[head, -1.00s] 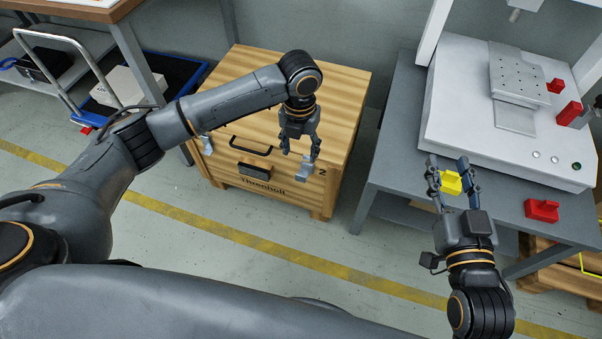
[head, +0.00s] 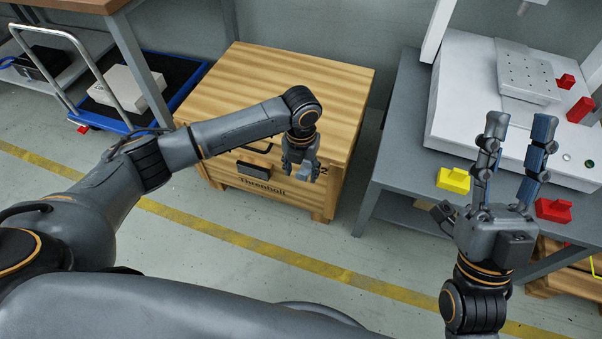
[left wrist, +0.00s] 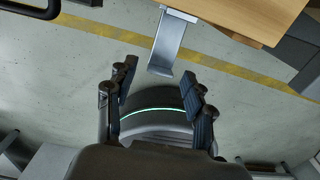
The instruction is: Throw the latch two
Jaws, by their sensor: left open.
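The wooden crate (head: 235,85) stands on the floor with a dark handle and printed lettering on its front. Latch two is a grey metal tab at the crate's front right, beside the number 2; in the head view my gripper largely covers it. The latch (left wrist: 172,42) shows clearly in the left wrist view, its bent lip just beyond and between my fingertips. My left gripper (head: 300,168) is open at the latch, and its spread fingers (left wrist: 158,88) hold nothing. My right gripper (head: 518,122) is open and empty over the grey bench's front edge.
The grey bench (head: 400,150) to the right carries a white machine (head: 460,90), a yellow block (head: 453,180) and a red block (head: 553,210). A blue trolley (head: 165,110) stands left of the crate. The floor before the crate is clear.

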